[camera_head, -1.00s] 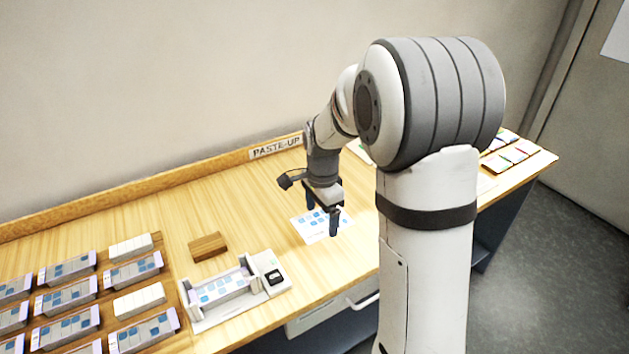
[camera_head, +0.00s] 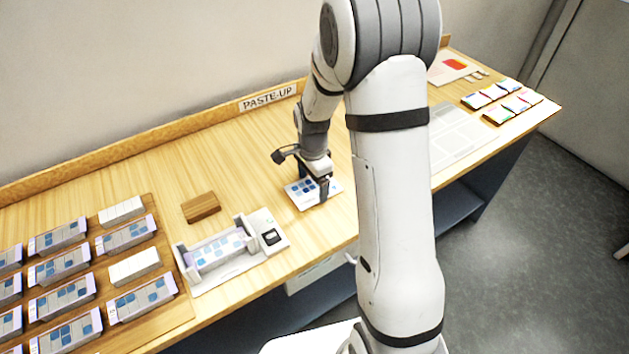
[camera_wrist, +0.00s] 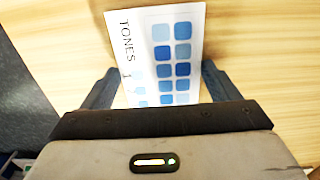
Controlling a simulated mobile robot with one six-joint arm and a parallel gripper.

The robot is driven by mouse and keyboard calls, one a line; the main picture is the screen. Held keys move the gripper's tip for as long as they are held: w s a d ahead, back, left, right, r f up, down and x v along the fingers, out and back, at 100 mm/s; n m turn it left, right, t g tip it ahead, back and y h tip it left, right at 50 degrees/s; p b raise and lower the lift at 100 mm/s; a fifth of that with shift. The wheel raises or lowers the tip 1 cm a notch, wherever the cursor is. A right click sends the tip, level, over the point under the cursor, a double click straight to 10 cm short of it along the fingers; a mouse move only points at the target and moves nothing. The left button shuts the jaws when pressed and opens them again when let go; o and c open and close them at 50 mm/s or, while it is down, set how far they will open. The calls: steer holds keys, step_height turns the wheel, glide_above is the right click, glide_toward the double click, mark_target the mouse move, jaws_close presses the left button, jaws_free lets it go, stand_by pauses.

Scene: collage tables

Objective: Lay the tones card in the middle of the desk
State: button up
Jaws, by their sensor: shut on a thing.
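The tones card (camera_wrist: 165,55) is white, with rows of light and dark blue squares and the words "TONES 1" in the wrist view. My gripper (camera_wrist: 157,88) is shut on this card, with one dark finger at each side edge. In the head view my gripper (camera_head: 315,184) points down over the right part of the card (camera_head: 296,194), at the middle of the wooden desk (camera_head: 240,175). The fingers and wrist hide some of the card. I cannot tell whether it touches the desk.
A white holder (camera_head: 196,285) with another blue-square card stands to the left, near a brown block (camera_head: 201,207). Several card stacks fill a rack (camera_head: 170,322) at far left. A grey layout sheet (camera_head: 455,135) and coloured packets (camera_head: 503,103) lie right. Bare desk lies behind the card.

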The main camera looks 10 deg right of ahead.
mark_target(313, 188)
steer(key=shift+f, duration=0.3)
steer(key=o, duration=0.9)
steer(key=shift+c, duration=0.2)
step_height(313, 188, up, 11)
steer(key=s+r+n+t, duration=0.1)
steer(key=s+r+n, duration=0.3)
steer(key=s+n, duration=0.3)
steer(key=s+r+n+t, duration=0.1)
steer(key=s+r+n, duration=0.3)
steer(key=s, duration=1)
steer(key=n, duration=0.3)
steer(key=shift+s+d+r+n+t, duration=0.15)
steer(key=shift+s+n+t, duration=0.05)
steer(key=shift+n+t, duration=0.1)
